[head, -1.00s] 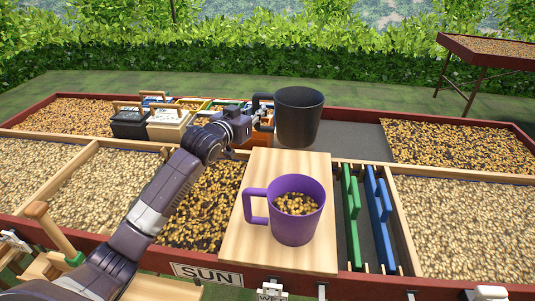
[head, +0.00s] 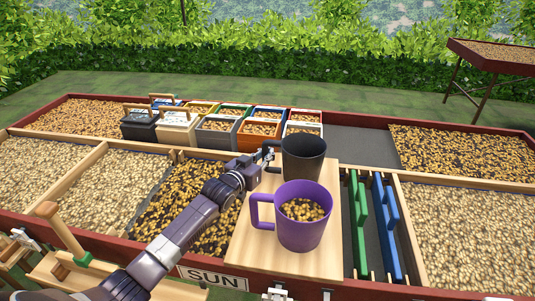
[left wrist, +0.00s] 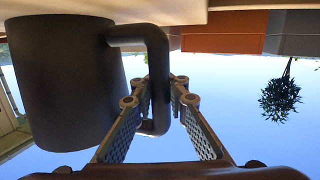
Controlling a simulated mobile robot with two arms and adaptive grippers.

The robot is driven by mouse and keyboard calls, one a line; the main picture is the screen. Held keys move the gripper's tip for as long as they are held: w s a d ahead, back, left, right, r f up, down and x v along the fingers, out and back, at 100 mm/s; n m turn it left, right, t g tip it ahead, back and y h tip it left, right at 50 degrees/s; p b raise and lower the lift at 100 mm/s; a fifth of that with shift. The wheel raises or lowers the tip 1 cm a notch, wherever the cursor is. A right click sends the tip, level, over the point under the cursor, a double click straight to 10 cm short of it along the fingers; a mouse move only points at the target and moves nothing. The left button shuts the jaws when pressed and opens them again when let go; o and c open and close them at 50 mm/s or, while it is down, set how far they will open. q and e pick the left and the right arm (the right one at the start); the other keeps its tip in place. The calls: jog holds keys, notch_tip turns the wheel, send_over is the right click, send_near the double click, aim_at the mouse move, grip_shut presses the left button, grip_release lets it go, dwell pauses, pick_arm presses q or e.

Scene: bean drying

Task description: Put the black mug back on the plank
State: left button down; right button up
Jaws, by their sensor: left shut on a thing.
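The black mug (head: 303,162) is upright over the far end of the wooden plank (head: 262,255), just behind the purple mug (head: 303,229). The purple mug stands on the plank, holds beans and hides the black mug's lower part in the head view. My left gripper (head: 258,168) is shut on the black mug's handle, on the mug's left side. The left wrist view, upside down, shows the handle (left wrist: 158,75) between the fingers and the mug's base close against the plank's pale surface. I cannot tell if it touches. My right gripper is not in view.
Several small bean bins (head: 259,131) stand behind the plank. A green tool (head: 358,222) and a blue tool (head: 387,228) lie in a slot at its right. Bean beds flank it. A wooden-handled tool (head: 62,230) is front left.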

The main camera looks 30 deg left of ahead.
pick_arm(q)
jog(key=shift+r, duration=0.1)
jog(key=c, duration=1.9)
grip_release()
jog(key=shift+s, duration=0.1)
jog(key=s, duration=0.7)
jog(key=s+r, duration=0.1)
jog(key=s, duration=0.2)
jog(key=shift+s+a+r, duration=0.1)
jog(key=shift+s+a, duration=0.05)
jog(key=shift+a, duration=0.15)
jog(key=shift+s+r, duration=0.15)
jog(key=shift+s, duration=0.55)
